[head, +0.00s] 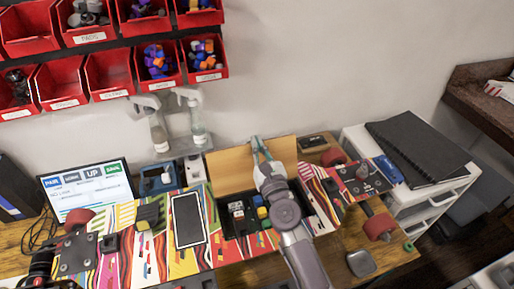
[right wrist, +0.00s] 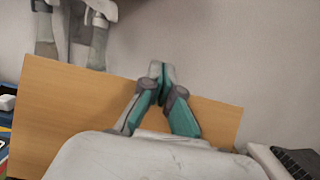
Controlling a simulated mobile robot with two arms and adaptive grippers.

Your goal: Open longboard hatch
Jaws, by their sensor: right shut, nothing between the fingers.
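The longboard (head: 100,255) lies across the workbench with its colourful striped deck up. Its hatch (head: 225,164) stands raised at the far side of the deck opening, with its plain wooden face towards me. The hatch also fills much of the right wrist view (right wrist: 65,110). The open compartment (head: 228,232) shows dark electronics and small yellow and blue parts. My right gripper (head: 257,146) is shut and empty in front of the hatch, with its tips near the top edge. It also shows in the right wrist view (right wrist: 162,72); contact is unclear. My left gripper is not seen.
A phone-like dark panel (head: 188,220) lies on the deck left of the opening. Two spray bottles (head: 197,125) stand behind the board. Red parts bins (head: 108,73) hang above. A laptop (head: 85,190) is at left, a white drawer unit (head: 425,195) at right.

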